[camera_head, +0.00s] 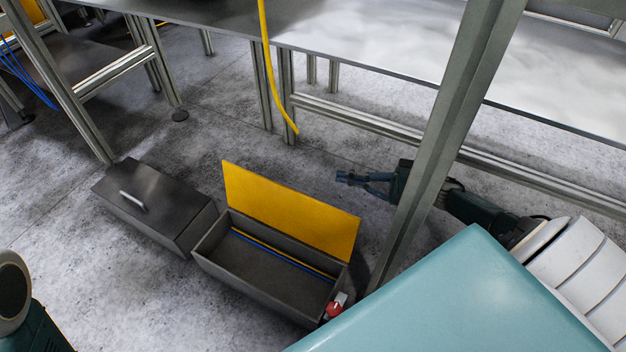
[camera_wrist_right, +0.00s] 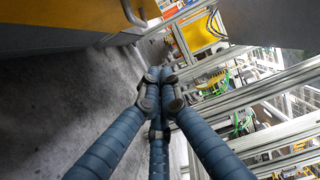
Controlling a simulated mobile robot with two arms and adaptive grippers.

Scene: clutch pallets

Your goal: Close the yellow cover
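The yellow cover (camera_head: 290,208) stands raised along the back edge of an open grey box (camera_head: 222,272), so the box's inside shows. My right gripper (camera_head: 342,177) is behind the cover, near its upper right, and apart from it in the head view. Its blue fingers are drawn together at the tips in the right wrist view (camera_wrist_right: 160,75), with nothing between them. A yellow panel, apparently the cover (camera_wrist_right: 50,40), shows at the upper left there. My left gripper is out of view; only part of my left arm shows at the lower left.
A closed dark box (camera_head: 165,205) with a handle stands left of the open box. A red button (camera_head: 334,309) is at the box's right end. A metal post (camera_head: 450,130) rises close to my right arm. A yellow hose (camera_head: 268,60) hangs behind the cover.

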